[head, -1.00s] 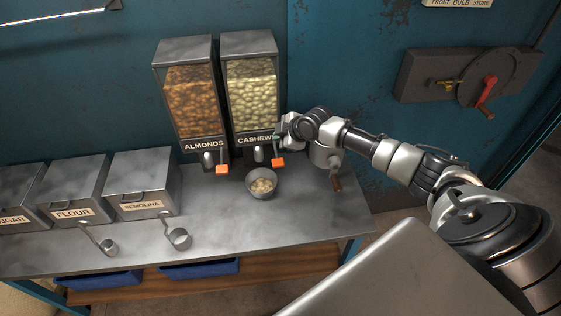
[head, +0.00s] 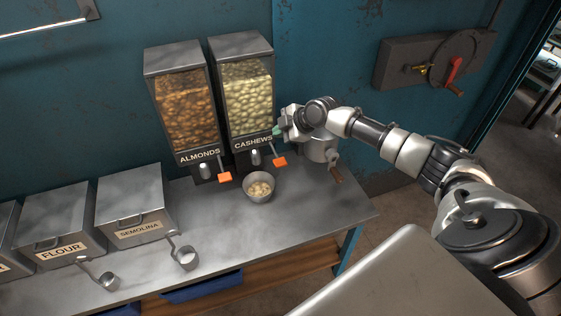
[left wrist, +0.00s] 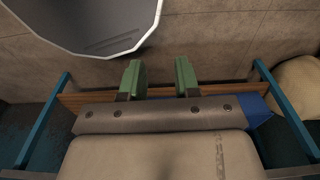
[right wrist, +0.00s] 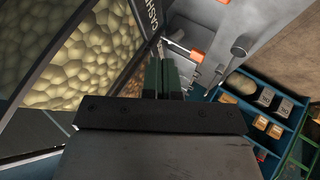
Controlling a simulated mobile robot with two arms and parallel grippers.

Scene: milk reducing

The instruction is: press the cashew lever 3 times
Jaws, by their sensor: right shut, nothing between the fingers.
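The cashew dispenser (head: 248,95) stands against the wall, full of pale nuts. Its lever, with an orange tip (head: 280,162), sticks out at the front right below the label. A metal bowl (head: 259,187) with some cashews in it stands on the counter below the spout. My right gripper (head: 278,131) is shut and empty, beside the dispenser's right side and above the lever. In the right wrist view its green fingers (right wrist: 161,78) are together, with an orange lever tip (right wrist: 197,55) beyond them. My left gripper (left wrist: 159,79) is open and empty; it is not visible in the head view.
The almond dispenser (head: 183,105) stands directly left, with its own orange lever (head: 224,176). Bins, such as semolina (head: 135,205), and scoops (head: 186,258) are at left. Counter right of the bowl is clear.

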